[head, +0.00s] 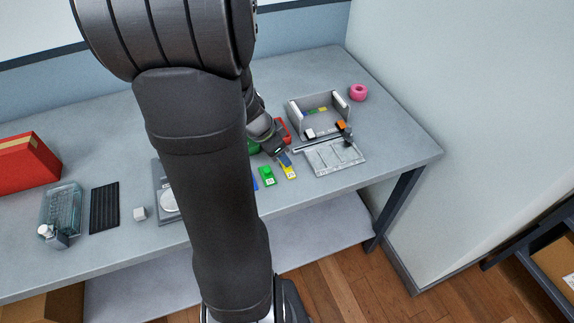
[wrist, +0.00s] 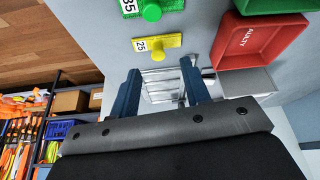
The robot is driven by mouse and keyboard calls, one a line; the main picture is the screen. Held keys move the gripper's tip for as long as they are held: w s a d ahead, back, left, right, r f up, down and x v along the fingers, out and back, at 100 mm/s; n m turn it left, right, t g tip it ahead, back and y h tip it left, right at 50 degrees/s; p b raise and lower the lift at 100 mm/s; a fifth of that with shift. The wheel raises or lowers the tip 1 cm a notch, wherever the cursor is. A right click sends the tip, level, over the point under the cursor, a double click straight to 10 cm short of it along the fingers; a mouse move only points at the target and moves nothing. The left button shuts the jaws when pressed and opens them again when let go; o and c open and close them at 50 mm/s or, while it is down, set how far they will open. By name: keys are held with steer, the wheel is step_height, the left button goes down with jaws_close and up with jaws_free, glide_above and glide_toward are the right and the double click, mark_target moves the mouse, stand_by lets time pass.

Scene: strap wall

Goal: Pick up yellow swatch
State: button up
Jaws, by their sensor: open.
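The yellow swatch (head: 288,172) lies on the table near its front edge, beside a green swatch (head: 267,176). In the wrist view the yellow swatch (wrist: 168,42) has a raised round knob and a white tag reading 25; it lies just beyond the fingertips. My gripper (head: 284,158) is at the far end of the yellow swatch in the head view. In the wrist view its two blue fingers (wrist: 159,68) are apart with no swatch between them. The height gap to the swatch is hard to tell.
A red tray marked FAULTY (wrist: 262,40) and a green tray (wrist: 275,5) are close by. A grey slotted rack (head: 335,157), an open grey box (head: 320,124) and a pink ring (head: 358,92) stand to the right. A blue swatch (head: 255,183) is partly hidden by my arm.

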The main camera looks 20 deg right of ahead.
steer(key=shift+x, duration=2.45)
steer(key=shift+s, duration=0.1)
jaws_close()
steer(key=shift+r, duration=0.1)
